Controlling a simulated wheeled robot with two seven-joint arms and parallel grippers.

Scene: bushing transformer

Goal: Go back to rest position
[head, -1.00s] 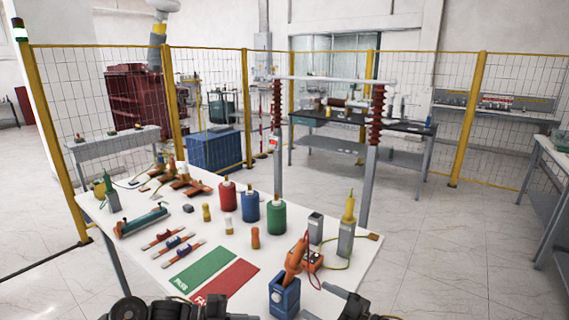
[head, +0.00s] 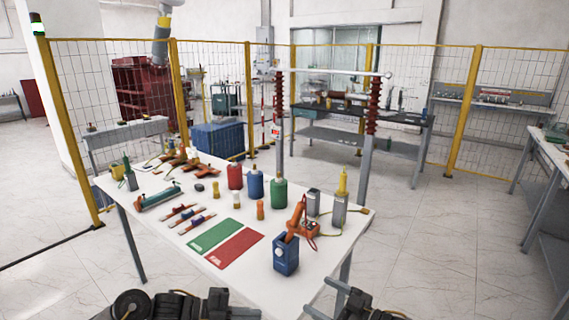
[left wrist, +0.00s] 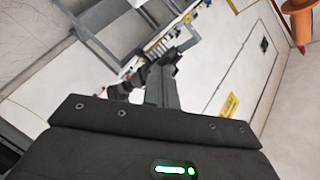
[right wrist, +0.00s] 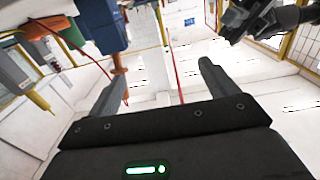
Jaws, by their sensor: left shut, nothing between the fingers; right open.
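My left gripper (head: 250,312) is at the bottom of the head view, in front of the white table (head: 230,279). In the left wrist view its fingers (left wrist: 163,88) are together with nothing between them. My right gripper (head: 322,299) is to its right, just off the table's front edge. In the right wrist view its fingers (right wrist: 162,85) stand wide apart and empty. The blue box (head: 286,258) with the orange tool (head: 296,217) in it stands on the table's near right corner, beyond my right gripper.
The table holds a green mat (head: 214,235), a red mat (head: 236,249), red (head: 235,177), blue (head: 256,185) and green (head: 279,195) bottles, and small parts. A tall frame with red insulators (head: 373,107) stands behind. Fencing encloses the back. Floor (head: 440,250) at right is clear.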

